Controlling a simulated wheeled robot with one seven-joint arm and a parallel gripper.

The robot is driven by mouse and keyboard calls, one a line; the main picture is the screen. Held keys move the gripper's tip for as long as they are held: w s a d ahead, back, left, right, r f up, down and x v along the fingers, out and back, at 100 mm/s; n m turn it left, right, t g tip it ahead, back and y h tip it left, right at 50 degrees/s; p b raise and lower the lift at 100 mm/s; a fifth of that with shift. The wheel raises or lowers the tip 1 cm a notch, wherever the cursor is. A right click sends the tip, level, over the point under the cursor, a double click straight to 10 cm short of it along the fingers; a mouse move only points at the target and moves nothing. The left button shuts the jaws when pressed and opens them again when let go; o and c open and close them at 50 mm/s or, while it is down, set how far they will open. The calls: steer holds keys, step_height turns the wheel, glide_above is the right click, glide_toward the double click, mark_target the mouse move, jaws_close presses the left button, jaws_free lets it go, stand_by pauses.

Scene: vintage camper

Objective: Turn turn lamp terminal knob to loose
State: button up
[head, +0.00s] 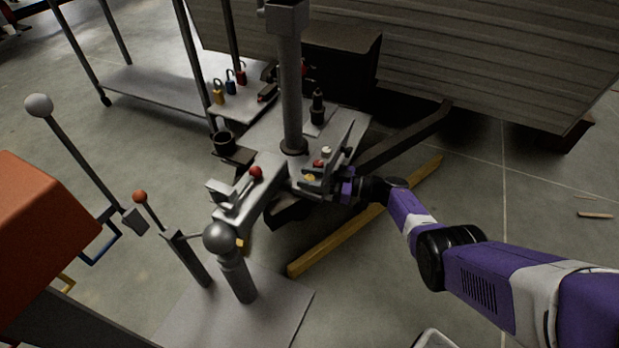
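A small panel (350,145) stands by the post on the trailer tongue. In front of it are a white knob (326,151), a red knob (318,163) and a yellow knob (309,177). I cannot tell which one is the lamp terminal knob. My gripper (312,181) comes in from the right, with its fingers close to the yellow knob and just below the red one. The fingers are small and blend with the grey metal, so touching or apart, open or shut, cannot be told.
A grey post (290,95) rises behind the knobs. A red-tipped lever (256,172) sits on the coupler to the left. A ball hitch (219,238) stands nearer. A wooden beam (345,235) lies on the floor below my arm. Padlocks (230,85) stand on a shelf behind.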

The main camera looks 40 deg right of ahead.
steer(key=p+v, duration=0.1)
steer(key=v, duration=0.7)
steer(key=shift+a, duration=0.1)
